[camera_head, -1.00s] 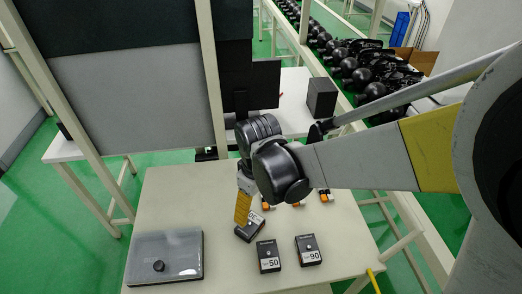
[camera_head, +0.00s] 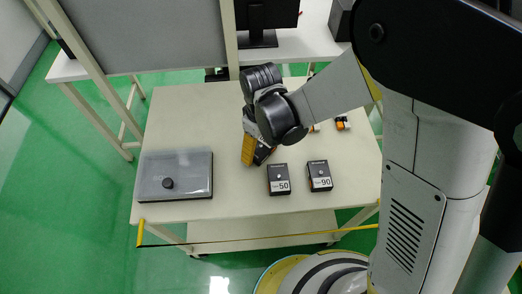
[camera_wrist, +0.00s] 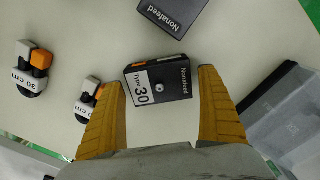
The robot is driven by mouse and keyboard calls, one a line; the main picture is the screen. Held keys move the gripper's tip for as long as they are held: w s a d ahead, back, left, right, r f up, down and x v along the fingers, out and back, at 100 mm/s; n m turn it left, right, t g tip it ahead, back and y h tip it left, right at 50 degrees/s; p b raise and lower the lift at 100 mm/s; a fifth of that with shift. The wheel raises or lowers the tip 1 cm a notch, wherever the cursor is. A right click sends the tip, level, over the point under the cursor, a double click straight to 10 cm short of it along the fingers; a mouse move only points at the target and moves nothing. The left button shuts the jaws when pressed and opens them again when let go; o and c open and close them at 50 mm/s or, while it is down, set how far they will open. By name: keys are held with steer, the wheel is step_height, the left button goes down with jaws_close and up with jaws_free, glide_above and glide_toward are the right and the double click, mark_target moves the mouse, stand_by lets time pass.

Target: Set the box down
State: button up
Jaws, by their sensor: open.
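A black box marked Type 30 (camera_wrist: 157,86) lies between the two yellow fingers of my gripper (camera_wrist: 160,82) in the wrist view. The fingers are open, with a narrow gap showing beside the box on each side. In the head view my gripper (camera_head: 250,150) is low over the pale table (camera_head: 205,120). The box (camera_head: 263,155) shows there only in part, behind a yellow finger, and seems to rest on the tabletop. Its far side is hidden by my wrist.
Two similar black boxes, marked 50 (camera_head: 278,180) and 90 (camera_head: 319,176), stand to the right near the front. A grey case with a clear lid (camera_head: 175,176) is at the front left. The table's back left is clear.

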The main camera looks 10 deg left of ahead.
mark_target(261, 147)
steer(key=shift+f, duration=0.4)
steer(key=shift+r, duration=0.1)
steer(key=shift+c, duration=0.3)
steer(key=c, duration=1.1)
steer(key=shift+r, duration=0.1)
step_height(261, 147, up, 4)
steer(key=p, duration=0.2)
steer(key=shift+r+p, duration=0.1)
steer(key=shift+p, duration=0.2)
steer(key=d+r+p, duration=0.1)
steer(key=d+r, duration=0.1)
steer(key=d, duration=0.2)
steer(key=d+r+p, duration=0.1)
steer(key=d+r, duration=0.1)
steer(key=d, duration=0.1)
steer(key=d+r+p, duration=0.1)
steer(key=d+r, duration=0.1)
steer(key=d, duration=0.2)
steer(key=shift+d+r+p, duration=0.35)
steer(key=shift+p, duration=0.05)
